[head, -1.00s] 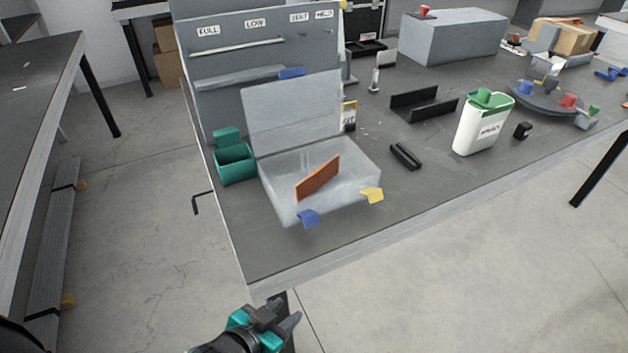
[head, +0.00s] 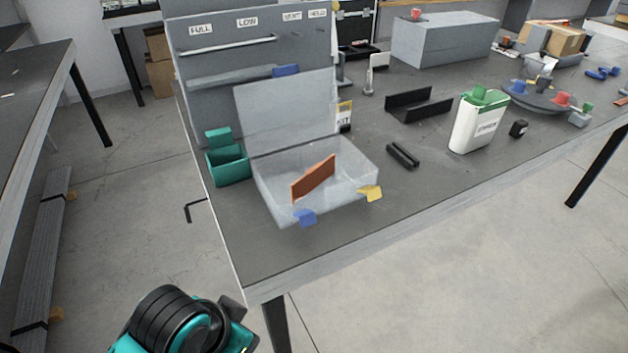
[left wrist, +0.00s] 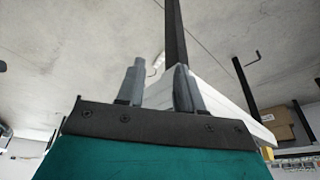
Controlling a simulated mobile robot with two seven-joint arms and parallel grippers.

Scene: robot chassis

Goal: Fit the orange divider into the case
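The orange divider (head: 313,178) is a thin flat plate standing on edge at a slant inside the clear case (head: 350,190). I cannot tell whether it sits in a slot. The case stands near the table's front left corner with its lid (head: 288,115) raised at the back. A blue latch (head: 304,218) and a yellow latch (head: 370,193) hang open at its front. My left arm is low in front of the table, with its fingertips hidden in the head view. In the left wrist view my left gripper (left wrist: 155,85) has its fingers apart and empty. My right gripper is out of view.
A green bin (head: 228,166) stands just left of the case. A black bar (head: 402,155), a black channel (head: 419,106) and a white bottle with a green cap (head: 480,120) stand to the right. A grey panel (head: 250,60) rises behind. The front table strip is clear.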

